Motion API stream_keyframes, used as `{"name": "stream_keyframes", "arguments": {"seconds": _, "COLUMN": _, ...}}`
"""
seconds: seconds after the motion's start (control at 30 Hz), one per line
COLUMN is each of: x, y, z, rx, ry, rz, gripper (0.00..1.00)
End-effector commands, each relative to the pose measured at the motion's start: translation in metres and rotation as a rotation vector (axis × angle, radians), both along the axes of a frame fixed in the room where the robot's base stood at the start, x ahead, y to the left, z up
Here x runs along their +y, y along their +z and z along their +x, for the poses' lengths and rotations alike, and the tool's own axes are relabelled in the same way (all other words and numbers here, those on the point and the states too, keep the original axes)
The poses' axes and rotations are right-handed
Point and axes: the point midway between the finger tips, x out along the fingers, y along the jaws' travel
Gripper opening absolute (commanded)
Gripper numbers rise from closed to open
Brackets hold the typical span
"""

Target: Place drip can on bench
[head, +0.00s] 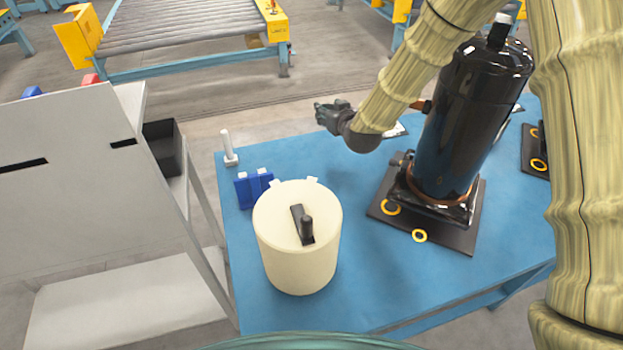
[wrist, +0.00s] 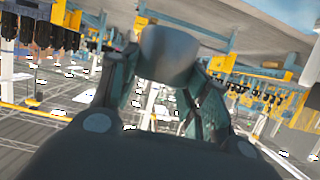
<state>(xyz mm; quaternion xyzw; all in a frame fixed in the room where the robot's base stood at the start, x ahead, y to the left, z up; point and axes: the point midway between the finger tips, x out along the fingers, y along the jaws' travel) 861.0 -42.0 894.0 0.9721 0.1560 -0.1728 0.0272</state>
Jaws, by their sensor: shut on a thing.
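My gripper (head: 330,116) is above the far side of the blue-topped bench (head: 350,285), left of the black compressor. In the wrist view, my gripper (wrist: 164,82) is shut on a smooth grey, rounded can, which I take to be the drip can (wrist: 168,52). The fingers press on its two sides, and its lower part is partly hidden by the gripper. In the head view the gripper is small and dark, and the can cannot be told apart from it. I cannot see the can touching the bench.
A cream cylinder (head: 300,255) with a dark top handle stands at the bench's front left. Behind it are a blue block (head: 254,188) and a white post (head: 229,150). The black compressor (head: 468,125) stands on a dark plate (head: 455,236) at right. Blue top between them is clear.

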Motion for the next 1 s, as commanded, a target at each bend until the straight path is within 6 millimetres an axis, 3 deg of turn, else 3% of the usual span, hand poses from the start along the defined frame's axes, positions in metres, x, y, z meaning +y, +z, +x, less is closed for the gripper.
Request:
{"name": "stream_keyframes", "arguments": {"seconds": 0.03, "x": 0.0, "y": -0.018, "z": 0.0, "rx": 0.0, "ry": 0.0, "rz": 0.0, "gripper": 0.19}}
{"name": "stream_keyframes", "arguments": {"seconds": 0.1, "x": 0.0, "y": -0.027, "z": 0.0, "rx": 0.0, "ry": 0.0, "rz": 0.0, "gripper": 0.19}}
{"name": "stream_keyframes", "arguments": {"seconds": 0.47, "x": 0.0, "y": -0.051, "z": 0.0, "rx": 0.001, "ry": 0.0, "rz": 0.0, "gripper": 0.19}}
{"name": "stream_keyframes", "arguments": {"seconds": 0.8, "x": 0.0, "y": -0.095, "z": 0.0, "rx": 0.001, "ry": 0.0, "rz": 0.0, "gripper": 0.19}}
{"name": "stream_keyframes", "arguments": {"seconds": 1.0, "x": 0.0, "y": -0.104, "z": 0.0, "rx": 0.0, "ry": 0.0, "rz": 0.0, "gripper": 0.19}}
